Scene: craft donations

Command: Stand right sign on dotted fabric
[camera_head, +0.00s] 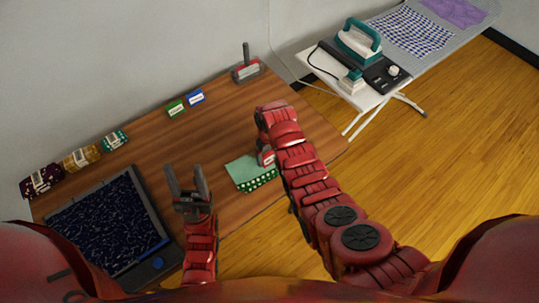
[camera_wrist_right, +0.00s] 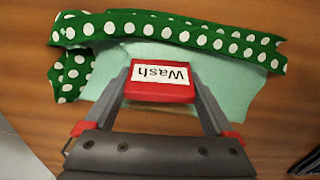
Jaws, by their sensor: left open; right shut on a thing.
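The dotted fabric (camera_head: 247,170) lies on the wooden table, pale mint with a green, white-dotted folded edge. It fills the upper part of the right wrist view (camera_wrist_right: 165,50). My right gripper (camera_wrist_right: 162,72) is shut on a red sign (camera_wrist_right: 135,92) with a white "Wash" label (camera_wrist_right: 160,74). The sign overlaps the mint part of the fabric in that view; I cannot tell whether they touch. In the head view my right arm mostly hides the sign. My left gripper (camera_head: 184,170) is open and empty above the table's front, left of the fabric.
A green sign (camera_head: 176,108) and a blue sign (camera_head: 195,97) stand at the back. A red-grey object (camera_head: 246,70) is in the back corner. Folded fabrics (camera_head: 82,157) and a dark tray (camera_head: 157,246) are left. An ironing board (camera_head: 455,48) stands right. The table's middle is clear.

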